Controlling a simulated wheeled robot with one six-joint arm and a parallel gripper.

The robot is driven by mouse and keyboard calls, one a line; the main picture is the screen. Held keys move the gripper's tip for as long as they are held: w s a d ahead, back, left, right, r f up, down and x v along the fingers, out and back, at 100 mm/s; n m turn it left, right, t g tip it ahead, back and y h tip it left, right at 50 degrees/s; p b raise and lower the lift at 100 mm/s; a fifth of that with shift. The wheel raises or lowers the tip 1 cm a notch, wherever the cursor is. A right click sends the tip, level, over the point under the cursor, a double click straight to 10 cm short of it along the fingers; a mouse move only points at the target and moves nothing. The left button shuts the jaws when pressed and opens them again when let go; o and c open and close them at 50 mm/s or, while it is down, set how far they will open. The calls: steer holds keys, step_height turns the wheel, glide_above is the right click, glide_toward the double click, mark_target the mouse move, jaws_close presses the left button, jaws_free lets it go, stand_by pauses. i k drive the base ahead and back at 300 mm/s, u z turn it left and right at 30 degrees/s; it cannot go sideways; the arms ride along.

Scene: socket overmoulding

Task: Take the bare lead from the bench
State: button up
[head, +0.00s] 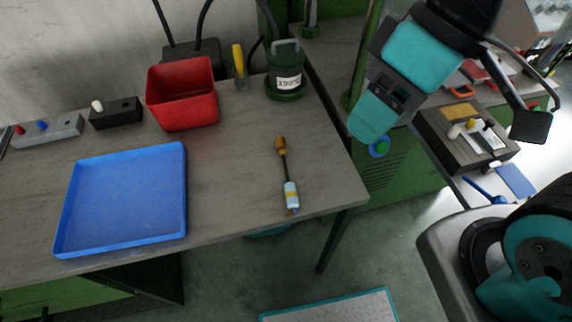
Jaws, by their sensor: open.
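The lead (286,172), which I take to be the bare lead, lies on the grey bench (235,160) near its right front corner. It has an orange-brown far end, a thin dark middle and a pale blue near end with a yellow band. Small coloured tips show at the near end. My gripper (372,118) hangs at the upper right, beyond the bench's right edge and apart from the lead. It is open, with nothing seen in it; its fingers are hard to make out.
A blue tray (68,215) lies left of the lead. A red bin (184,119), a dark green pot (284,66) and a yellow-handled tool (238,55) stand behind. A black block (117,115) is at the left. The bench around the lead is clear.

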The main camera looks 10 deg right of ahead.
mark_target(291, 194)
steer(key=u, duration=1.35)
steer(key=k, duration=0.85)
steer(key=z, duration=0.55)
steer(key=i, duration=0.5)
steer(key=z, duration=0.05)
